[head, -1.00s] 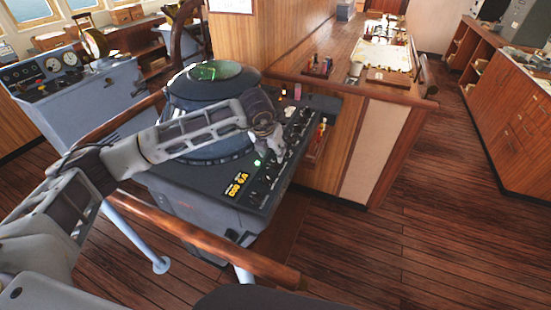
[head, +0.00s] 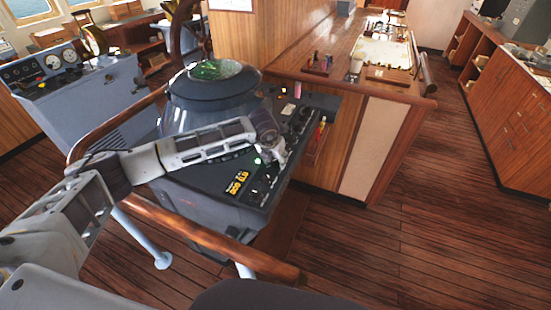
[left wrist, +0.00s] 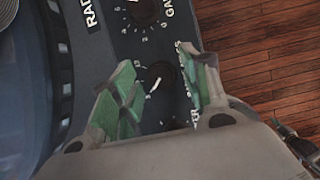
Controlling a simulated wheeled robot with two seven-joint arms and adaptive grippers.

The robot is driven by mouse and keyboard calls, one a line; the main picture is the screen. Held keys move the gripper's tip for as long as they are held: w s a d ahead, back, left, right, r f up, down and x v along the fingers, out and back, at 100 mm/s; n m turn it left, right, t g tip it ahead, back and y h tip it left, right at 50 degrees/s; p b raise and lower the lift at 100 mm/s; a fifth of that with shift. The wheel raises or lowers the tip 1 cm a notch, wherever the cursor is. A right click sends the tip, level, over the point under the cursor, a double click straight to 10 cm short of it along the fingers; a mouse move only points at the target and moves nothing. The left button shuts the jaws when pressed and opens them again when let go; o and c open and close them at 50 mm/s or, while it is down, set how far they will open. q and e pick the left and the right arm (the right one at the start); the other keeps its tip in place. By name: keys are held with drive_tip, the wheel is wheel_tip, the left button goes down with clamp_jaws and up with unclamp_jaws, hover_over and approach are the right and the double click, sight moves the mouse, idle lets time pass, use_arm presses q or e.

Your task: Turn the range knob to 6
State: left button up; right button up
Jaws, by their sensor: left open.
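My left gripper (head: 272,158) is over the right side of the radar console's dark control panel (head: 215,172). In the left wrist view the same gripper (left wrist: 158,100) is open, with green pads. A round black knob (left wrist: 160,78) with a white pointer shows between its fingers, and white scale marks ring it. I cannot tell whether the fingers touch it. Another dark knob (left wrist: 144,10) is farther up the panel, beside a label beginning "GA". I cannot read which knob is the range knob. My right gripper is not in view.
The console has a round green screen (head: 217,70) and yellow digits (head: 238,182). A wooden handrail (head: 215,245) runs along its front. A wooden counter (head: 345,68) stands behind it. Open plank floor (head: 430,230) lies to the right.

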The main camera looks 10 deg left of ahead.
use_arm(q)
drive_tip(key=shift+c, duration=0.5)
drive_tip(key=c, duration=0.9)
